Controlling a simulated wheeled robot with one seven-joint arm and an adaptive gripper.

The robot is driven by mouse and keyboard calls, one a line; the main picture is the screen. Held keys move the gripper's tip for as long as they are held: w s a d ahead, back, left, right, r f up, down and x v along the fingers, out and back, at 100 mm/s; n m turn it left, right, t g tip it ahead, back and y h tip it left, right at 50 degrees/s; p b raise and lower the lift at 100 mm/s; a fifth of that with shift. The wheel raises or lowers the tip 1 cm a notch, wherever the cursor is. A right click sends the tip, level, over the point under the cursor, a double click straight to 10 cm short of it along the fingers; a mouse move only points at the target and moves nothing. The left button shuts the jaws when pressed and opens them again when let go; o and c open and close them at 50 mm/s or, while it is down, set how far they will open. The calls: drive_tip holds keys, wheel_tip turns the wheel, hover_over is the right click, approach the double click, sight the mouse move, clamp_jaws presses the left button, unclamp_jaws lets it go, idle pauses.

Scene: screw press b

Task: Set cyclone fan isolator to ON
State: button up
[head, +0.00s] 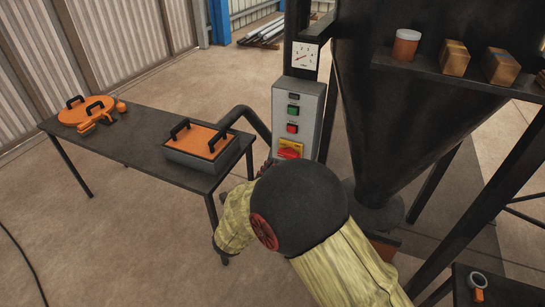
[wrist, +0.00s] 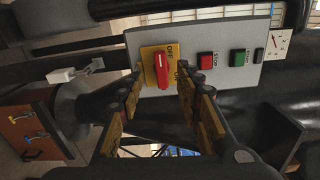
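The cyclone fan isolator is a red rotary handle (wrist: 162,70) on a yellow plate (wrist: 148,54) at the low end of the grey control box. It also shows in the head view as a red handle (head: 289,153), partly covered by my arm. In the wrist view the handle lies crosswise to the box's length, with "OFF" and what looks like "ON" printed beside it. My gripper (wrist: 160,86) is open, its fingertips on either side of the handle with gaps visible; contact cannot be made out. In the head view my arm hides most of the gripper.
The control box (head: 312,105) also carries a green button (head: 293,110) and a red button (head: 292,127), with a gauge (head: 304,56) above. A dark table (head: 135,140) with orange-lidded items stands left. A dark hopper (head: 390,110) and shelf (head: 455,76) stand right.

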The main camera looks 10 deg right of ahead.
sight(283, 155)
drive_tip(key=shift+n, duration=0.4)
drive_tip(key=b+x, duration=0.2)
drive_tip(key=x, duration=0.4)
drive_tip(key=shift+d+f, duration=0.1)
drive_tip(key=shift+d, duration=0.15)
drive_tip(key=shift+b+x, duration=0.45)
drive_tip(key=shift+x, duration=0.4)
drive_tip(key=shift+c, duration=0.6)
drive_tip(key=c, duration=0.8)
